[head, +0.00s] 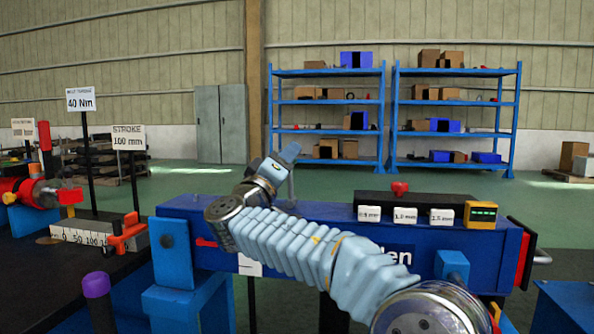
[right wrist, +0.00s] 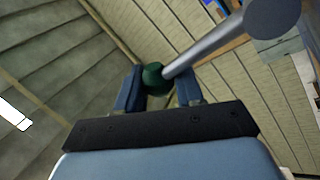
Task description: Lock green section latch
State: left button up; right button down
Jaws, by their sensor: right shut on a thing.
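The green latch shows in the right wrist view as a dark green knob (right wrist: 153,78) on the end of a grey metal rod (right wrist: 215,45). My right gripper (right wrist: 159,86) is shut on the green knob, with one blue finger on each side of it. In the head view my right gripper (head: 285,156) is above the back edge of the long blue beam (head: 460,240). A grey rod (head: 291,187) stands just below it, and the knob is hidden there. My left gripper is not in view.
Several white labelled blocks (head: 405,215) and a yellow device with a display (head: 481,214) stand on the beam's right part. A red knob (head: 400,188) rises behind them. Blue shelves (head: 326,101) stand far back.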

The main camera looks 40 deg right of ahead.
jog(key=shift+w+a+f+n+t+b, duration=0.1)
jog(key=shift+w+a+n+t+b, duration=0.2)
jog(key=shift+n, duration=0.3)
jog(key=shift+w+a+f+n+t+b, duration=0.1)
jog(key=shift+w+f+n+t, duration=0.1)
jog(key=shift+n+t, duration=0.3)
jog(key=shift+w+a+f+n+t+b, duration=0.1)
jog(key=shift+w+a+n+t+b, duration=0.15)
jog(key=shift+n, duration=0.45)
jog(key=c, duration=0.8)
grip_release()
jog(key=shift+r, duration=0.1)
jog(key=shift+r+b+v, duration=0.2)
jog(key=shift+b+v, duration=1.25)
jog(key=shift+v, duration=5.4)
jog(key=shift+s, duration=0.15)
